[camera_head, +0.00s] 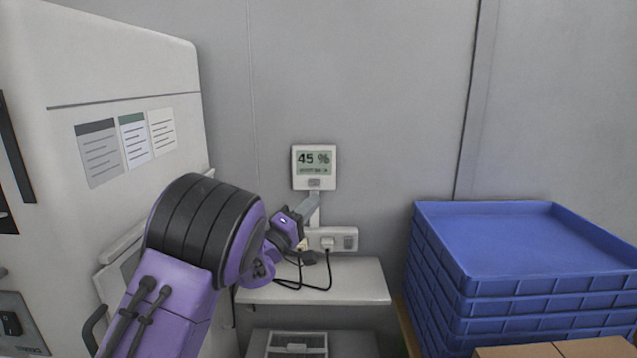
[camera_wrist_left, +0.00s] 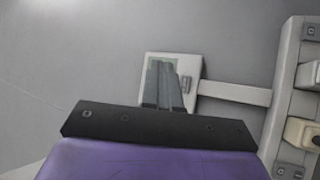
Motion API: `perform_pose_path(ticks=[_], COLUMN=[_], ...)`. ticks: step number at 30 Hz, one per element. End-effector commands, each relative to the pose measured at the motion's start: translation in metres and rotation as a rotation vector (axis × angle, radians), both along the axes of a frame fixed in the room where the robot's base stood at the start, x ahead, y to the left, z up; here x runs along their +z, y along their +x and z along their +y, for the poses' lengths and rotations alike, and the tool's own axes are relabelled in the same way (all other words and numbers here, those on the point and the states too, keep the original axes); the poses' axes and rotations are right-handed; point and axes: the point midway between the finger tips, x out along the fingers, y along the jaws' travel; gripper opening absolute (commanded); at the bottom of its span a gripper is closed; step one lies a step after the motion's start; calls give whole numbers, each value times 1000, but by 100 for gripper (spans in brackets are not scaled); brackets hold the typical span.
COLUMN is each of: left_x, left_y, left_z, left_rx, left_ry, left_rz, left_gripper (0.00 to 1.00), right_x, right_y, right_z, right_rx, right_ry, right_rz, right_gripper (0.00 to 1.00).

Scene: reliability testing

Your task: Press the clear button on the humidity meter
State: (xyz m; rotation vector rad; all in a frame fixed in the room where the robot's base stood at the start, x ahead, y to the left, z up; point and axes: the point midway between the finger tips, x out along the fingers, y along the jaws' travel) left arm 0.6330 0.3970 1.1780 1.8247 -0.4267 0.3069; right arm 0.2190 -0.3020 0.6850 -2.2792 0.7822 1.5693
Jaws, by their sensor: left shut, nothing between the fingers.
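The humidity meter (camera_head: 300,180) is a small white wall unit with a green display reading 45 %. A small grey button (camera_head: 315,183) sits below the display. My left gripper (camera_head: 311,203) is shut and empty, its fingertips just below the meter in the head view. In the left wrist view the shut fingers (camera_wrist_left: 164,68) overlap the meter (camera_wrist_left: 193,68), hiding part of its face. The grey button (camera_wrist_left: 185,86) shows just right of the fingers. I cannot tell whether the fingertips touch the meter. My right gripper is out of view.
A power strip (camera_head: 350,238) with plugs and black cables is on the wall below the meter, above a small shelf (camera_head: 350,285). Stacked blue trays (camera_head: 540,245) stand at right. A large white cabinet (camera_head: 150,75) stands at left. The wall above the meter is clear.

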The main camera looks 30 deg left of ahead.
Motion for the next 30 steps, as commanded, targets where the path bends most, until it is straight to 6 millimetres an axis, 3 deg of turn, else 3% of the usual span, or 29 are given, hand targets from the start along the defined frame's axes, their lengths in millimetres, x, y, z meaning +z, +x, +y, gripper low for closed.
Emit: perform_pose_path(ticks=[11,30], left_x=[0,0], left_y=[3,72], left_z=[2,42], left_rx=[0,-1], left_ry=[-1,0], left_rz=[0,1], left_gripper=[0,0], right_x=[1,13], right_y=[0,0], right_z=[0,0], right_rx=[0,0], right_ry=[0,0], right_rz=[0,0], right_gripper=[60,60])
